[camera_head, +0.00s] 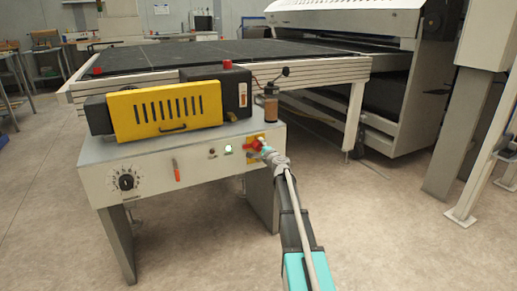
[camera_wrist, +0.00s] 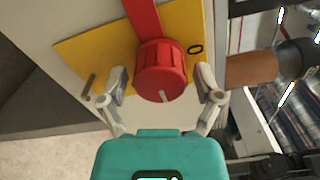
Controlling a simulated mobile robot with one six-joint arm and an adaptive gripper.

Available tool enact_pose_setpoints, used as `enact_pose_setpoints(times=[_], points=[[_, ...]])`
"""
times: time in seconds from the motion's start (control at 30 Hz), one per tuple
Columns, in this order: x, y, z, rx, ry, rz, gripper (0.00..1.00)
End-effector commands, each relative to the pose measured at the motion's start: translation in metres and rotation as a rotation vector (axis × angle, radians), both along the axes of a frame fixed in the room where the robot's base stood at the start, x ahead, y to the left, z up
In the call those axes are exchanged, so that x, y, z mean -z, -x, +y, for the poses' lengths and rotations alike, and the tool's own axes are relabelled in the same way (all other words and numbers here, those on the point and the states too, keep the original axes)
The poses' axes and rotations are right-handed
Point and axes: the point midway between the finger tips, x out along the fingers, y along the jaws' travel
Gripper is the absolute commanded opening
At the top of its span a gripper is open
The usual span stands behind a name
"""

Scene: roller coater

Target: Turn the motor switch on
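The motor switch looks to be the red rotary knob (camera_wrist: 161,72) on a yellow plate (camera_wrist: 82,50) in the wrist view. A red bar runs up from the knob, and a small white mark shows on its near edge. A dark ring-shaped mark is on the plate to its right. My gripper (camera_wrist: 162,82) is open, with one finger on each side of the knob and a small gap visible at each. In the head view, my gripper (camera_head: 266,150) reaches the yellow plate at the right end of the machine's front panel and partly hides the knob (camera_head: 250,143).
The front panel (camera_head: 145,172) also has a black dial (camera_head: 127,181), an orange-red lever (camera_head: 176,170) and a lit green indicator (camera_head: 228,148). A yellow vented cover (camera_head: 165,110) sits above. A brown cylinder (camera_wrist: 252,69) is close right of my gripper. Open floor lies in front.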

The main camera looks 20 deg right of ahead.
Motion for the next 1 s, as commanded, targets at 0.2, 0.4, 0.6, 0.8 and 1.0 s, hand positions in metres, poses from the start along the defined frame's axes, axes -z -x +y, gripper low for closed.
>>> enact_pose_setpoints(times=[0.2,0.4,0.6,0.8,1.0], points=[[0.0,0.001,0.0,0.0,0.001,0.0,0.95],[0.0,0.001,0.0,0.0,0.002,0.0,0.95],[0.0,0.009,0.0,0.0,0.002,0.0,0.95],[0.0,0.031,0.0,0.0,0.002,0.0,0.95],[0.0,0.063,-0.001,0.001,0.002,0.0,0.95]])
